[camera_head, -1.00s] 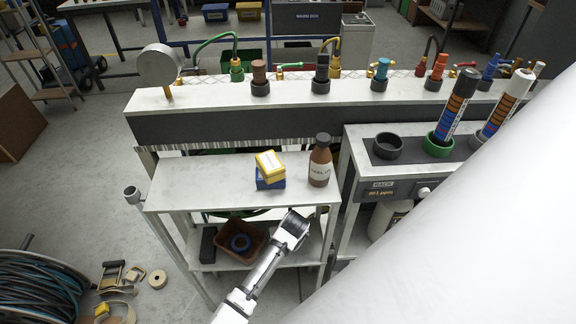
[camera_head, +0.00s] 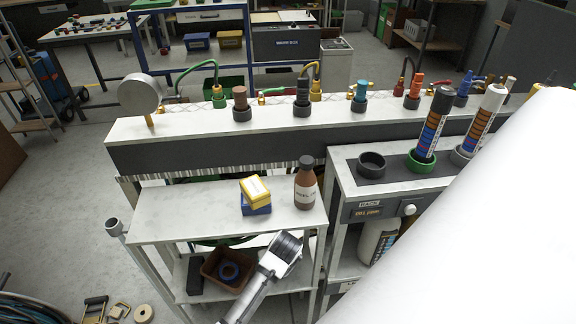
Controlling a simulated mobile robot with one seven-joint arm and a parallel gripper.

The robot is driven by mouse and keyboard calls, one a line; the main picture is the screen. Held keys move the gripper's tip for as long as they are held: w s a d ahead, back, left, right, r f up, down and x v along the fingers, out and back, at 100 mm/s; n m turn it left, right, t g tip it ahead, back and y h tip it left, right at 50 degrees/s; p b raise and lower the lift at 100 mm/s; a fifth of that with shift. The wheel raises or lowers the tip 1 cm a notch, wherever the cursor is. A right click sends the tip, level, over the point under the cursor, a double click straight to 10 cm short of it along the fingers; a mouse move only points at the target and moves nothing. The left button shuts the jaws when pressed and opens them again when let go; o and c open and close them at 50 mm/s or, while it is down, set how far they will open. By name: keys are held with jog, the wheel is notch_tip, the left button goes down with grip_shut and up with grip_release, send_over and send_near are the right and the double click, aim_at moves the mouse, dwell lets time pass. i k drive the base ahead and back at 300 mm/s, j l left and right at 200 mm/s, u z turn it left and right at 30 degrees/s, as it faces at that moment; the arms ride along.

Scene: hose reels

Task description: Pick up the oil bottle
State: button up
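The oil bottle (camera_head: 305,188) is brown with a dark cap and a pale label. It stands upright on the right part of the white cart's top shelf (camera_head: 165,215). My gripper (camera_head: 287,243) is at the end of my white arm, in front of the cart's front edge and below and left of the bottle in the picture. It appears apart from the bottle. Its fingers are too small and turned too far to tell whether they are open or shut.
A yellow box on a blue box (camera_head: 256,206) stands left of the bottle. Behind is a long bench (camera_head: 200,150) with hose fittings. A rack with cup holders (camera_head: 372,165) stands close on the right. A brown bin (camera_head: 212,272) sits on the lower shelf.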

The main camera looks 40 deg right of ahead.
aim_at(305, 185)
jog(key=k+j+z, duration=0.2)
jog(key=j+z, duration=0.2)
jog(key=i+l+z, duration=0.1)
jog(key=z, duration=0.3)
jog(key=i+l+z, duration=0.15)
jog(key=z, duration=0.25)
